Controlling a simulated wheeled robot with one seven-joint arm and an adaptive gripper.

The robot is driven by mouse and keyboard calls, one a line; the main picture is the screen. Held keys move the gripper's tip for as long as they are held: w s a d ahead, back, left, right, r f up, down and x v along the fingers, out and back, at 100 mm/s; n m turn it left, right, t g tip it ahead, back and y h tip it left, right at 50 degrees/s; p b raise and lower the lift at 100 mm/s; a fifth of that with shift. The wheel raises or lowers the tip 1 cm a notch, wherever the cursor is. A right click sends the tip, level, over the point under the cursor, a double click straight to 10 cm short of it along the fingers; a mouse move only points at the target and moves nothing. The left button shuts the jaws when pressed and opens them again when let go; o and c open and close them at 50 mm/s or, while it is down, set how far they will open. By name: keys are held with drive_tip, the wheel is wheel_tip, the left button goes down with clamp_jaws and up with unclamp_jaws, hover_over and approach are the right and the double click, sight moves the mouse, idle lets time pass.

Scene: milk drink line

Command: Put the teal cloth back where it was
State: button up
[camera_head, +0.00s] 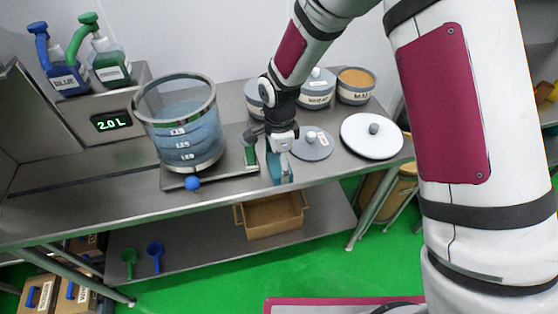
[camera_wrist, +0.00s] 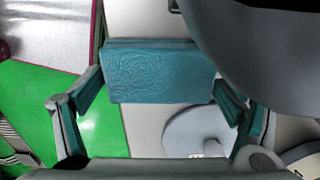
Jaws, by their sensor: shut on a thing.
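The teal cloth (camera_head: 279,170) is a folded, patterned pad. In the wrist view the teal cloth (camera_wrist: 158,74) spans the space between the two fingers. My gripper (camera_head: 281,151) is shut on it, low at the front edge of the steel bench (camera_head: 225,192). The gripper also shows in the wrist view (camera_wrist: 158,98). I cannot tell whether the cloth touches the bench top. The gripper hides part of the cloth in the head view.
A clear measuring vessel (camera_head: 182,125) stands left of my gripper, with a blue knob (camera_head: 192,183) below it. A grey lid (camera_head: 313,147) lies close on the right, then a white lid (camera_head: 360,148). Labelled canisters (camera_head: 316,92) stand behind. A brown bin (camera_head: 272,219) sits on the lower shelf.

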drive_tip(key=shift+f, duration=0.1)
drive_tip(key=o, duration=0.9)
drive_tip(key=shift+o, duration=0.2)
